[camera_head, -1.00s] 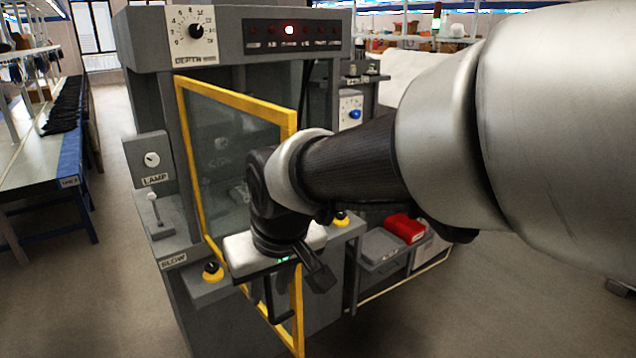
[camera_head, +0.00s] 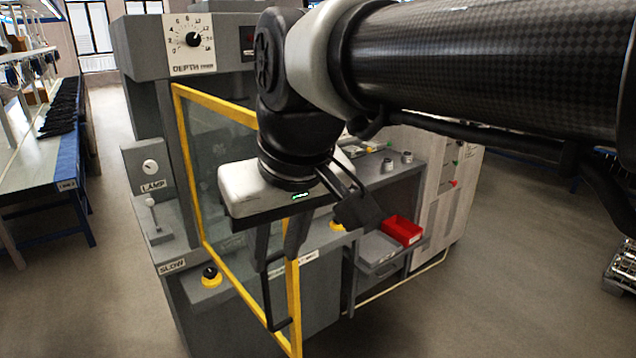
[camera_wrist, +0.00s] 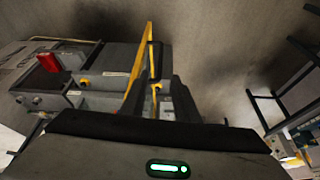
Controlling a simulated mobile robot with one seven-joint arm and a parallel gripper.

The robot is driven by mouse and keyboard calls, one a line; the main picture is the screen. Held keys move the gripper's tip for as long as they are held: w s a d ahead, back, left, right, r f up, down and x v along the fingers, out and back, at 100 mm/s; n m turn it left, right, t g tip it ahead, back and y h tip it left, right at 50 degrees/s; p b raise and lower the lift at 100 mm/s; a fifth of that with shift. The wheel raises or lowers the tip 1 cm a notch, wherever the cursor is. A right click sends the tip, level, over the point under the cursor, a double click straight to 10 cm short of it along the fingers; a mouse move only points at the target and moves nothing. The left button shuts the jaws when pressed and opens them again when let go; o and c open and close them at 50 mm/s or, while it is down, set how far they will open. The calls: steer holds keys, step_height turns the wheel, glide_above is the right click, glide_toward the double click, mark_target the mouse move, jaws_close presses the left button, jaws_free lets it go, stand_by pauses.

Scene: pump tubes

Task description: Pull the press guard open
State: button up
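The press guard (camera_head: 292,310) is a clear panel in a yellow frame. It stands swung out at an angle from the grey press, its near edge toward me. It also shows as a yellow strip in the wrist view (camera_wrist: 139,62). Its black bar handle (camera_head: 268,300) is low on the near edge; in the wrist view the handle (camera_wrist: 155,62) lies beyond the fingers. My gripper (camera_head: 278,250) points down above the handle, fingers apart and seemingly empty. Whether a fingertip touches the handle's top is unclear. My arm hides the guard's upper near corner.
The grey press (camera_head: 150,100) has a depth dial (camera_head: 194,40), a lamp knob (camera_head: 150,167) and a black-and-yellow button (camera_head: 211,276). A red bin (camera_head: 402,230) sits on a side shelf at right. A blue-edged bench (camera_head: 70,150) is far left. The floor in front is clear.

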steer(key=shift+v, duration=1.35)
steer(key=s+d+f+m+h+p, duration=0.1)
steer(key=s+d+m+p, duration=0.1)
steer(key=d, duration=0.7)
steer(key=s+d+f+m+t+h+p, duration=0.1)
steer(key=d+m+p, duration=0.3)
steer(key=d, duration=0.6)
steer(key=shift+s+d+f+t+p, duration=0.35)
steer(key=shift+s+p, duration=0.2)
steer(key=shift+p, duration=0.45)
